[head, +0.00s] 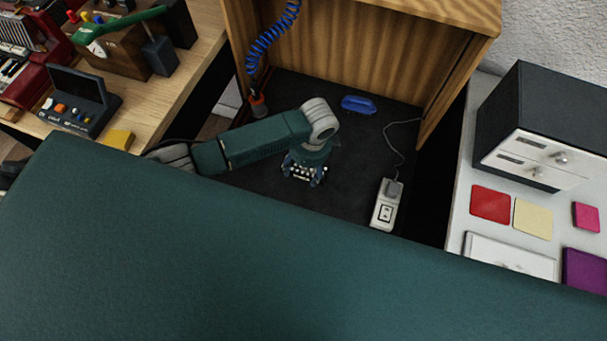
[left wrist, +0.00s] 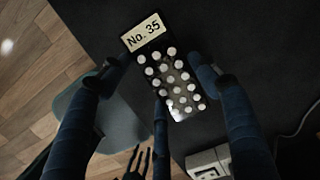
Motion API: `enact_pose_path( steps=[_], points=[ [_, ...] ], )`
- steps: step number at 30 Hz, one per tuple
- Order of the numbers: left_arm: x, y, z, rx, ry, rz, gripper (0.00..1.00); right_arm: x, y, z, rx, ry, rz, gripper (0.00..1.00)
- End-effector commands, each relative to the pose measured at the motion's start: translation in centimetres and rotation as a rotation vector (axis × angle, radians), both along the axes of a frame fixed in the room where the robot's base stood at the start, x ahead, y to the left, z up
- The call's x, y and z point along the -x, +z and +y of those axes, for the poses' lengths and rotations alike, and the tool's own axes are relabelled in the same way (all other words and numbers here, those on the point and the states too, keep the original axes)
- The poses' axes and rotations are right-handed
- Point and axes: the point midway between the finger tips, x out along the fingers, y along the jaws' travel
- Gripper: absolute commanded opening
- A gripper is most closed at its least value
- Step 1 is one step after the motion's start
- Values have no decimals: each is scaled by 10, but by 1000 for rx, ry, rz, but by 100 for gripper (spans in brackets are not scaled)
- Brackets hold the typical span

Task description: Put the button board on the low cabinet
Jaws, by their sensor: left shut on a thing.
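The button board (left wrist: 170,75) is a dark slab with rows of round white buttons and a pale "No. 35" label. In the left wrist view it sits between the fingers of my left gripper (left wrist: 158,84), which is shut on it. In the head view the gripper (head: 306,158) is over the dark floor of a wooden booth, and the board's white buttons (head: 302,171) show just below it, partly hidden. I cannot tell for sure which furniture is the low cabinet; a pale-topped unit (head: 460,215) stands at the right. My right gripper is out of view.
A dark drawer box (head: 545,125), red (head: 490,204) and cream (head: 532,219) squares are on the pale top. A blue handled object (head: 358,104) and a white socket block (head: 387,204) lie on the booth floor. A cluttered wooden table (head: 185,85) is at left.

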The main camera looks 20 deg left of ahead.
Motion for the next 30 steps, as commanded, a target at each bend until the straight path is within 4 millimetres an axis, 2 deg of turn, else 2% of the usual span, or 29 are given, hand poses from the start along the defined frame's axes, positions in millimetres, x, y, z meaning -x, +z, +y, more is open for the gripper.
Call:
enact_pose_path(
  steps=[10,22,23,24,26,30],
  points=[
    [0,-40,0,-1,0,1,29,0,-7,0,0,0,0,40],
    [0,-45,0,-1,0,0,29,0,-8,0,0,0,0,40],
    [0,-46,0,-1,0,0,63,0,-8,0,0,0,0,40],
    [0,-45,0,-1,0,0,71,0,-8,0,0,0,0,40],
    [0,-45,0,-1,0,0,80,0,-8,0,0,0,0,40],
    [0,-45,0,-1,0,0,80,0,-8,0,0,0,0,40]
  ],
)
